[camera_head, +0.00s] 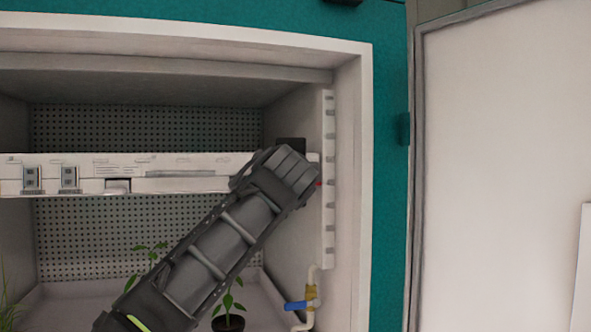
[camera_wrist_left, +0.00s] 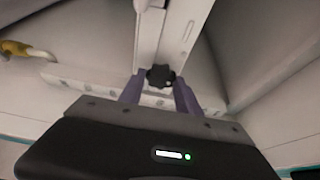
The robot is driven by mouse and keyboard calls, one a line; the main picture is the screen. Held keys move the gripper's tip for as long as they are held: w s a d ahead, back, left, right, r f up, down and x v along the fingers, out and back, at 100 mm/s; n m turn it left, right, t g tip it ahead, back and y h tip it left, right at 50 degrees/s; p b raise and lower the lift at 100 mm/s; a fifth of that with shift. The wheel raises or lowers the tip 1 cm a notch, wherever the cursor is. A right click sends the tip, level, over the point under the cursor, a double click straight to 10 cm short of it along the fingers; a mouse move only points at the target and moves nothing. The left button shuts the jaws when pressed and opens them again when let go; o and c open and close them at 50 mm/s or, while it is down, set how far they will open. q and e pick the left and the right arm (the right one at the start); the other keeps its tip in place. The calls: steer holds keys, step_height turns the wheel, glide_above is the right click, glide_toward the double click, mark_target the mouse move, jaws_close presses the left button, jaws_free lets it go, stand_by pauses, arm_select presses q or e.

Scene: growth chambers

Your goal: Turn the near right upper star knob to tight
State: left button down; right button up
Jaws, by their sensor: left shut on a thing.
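The dark star knob (camera_wrist_left: 160,76) shows in the left wrist view, at the end of a white bar. My left gripper (camera_wrist_left: 158,92) has its purple fingers on either side of the knob and is shut on it. In the head view my left arm reaches up from the lower left to the right end of the white shelf bar (camera_head: 205,163). It hides the knob and the fingertips there. I cannot read how tight the knob is. My right gripper is in neither view.
A white slotted rail (camera_head: 328,120) runs down the chamber's right wall. Below it is a pipe with a blue valve handle (camera_head: 296,305). A potted plant (camera_head: 228,322) stands below my arm. An open white door (camera_head: 505,150) is at the right.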

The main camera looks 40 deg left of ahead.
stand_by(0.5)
arm_select(q)
steer(key=c, duration=0.9)
jaws_free()
steer(key=shift+o, duration=0.2)
steer(key=b+v, duration=0.3)
steer(key=v, duration=0.4)
steer(key=shift+s+d, duration=0.2)
steer(key=shift+s, duration=0.1)
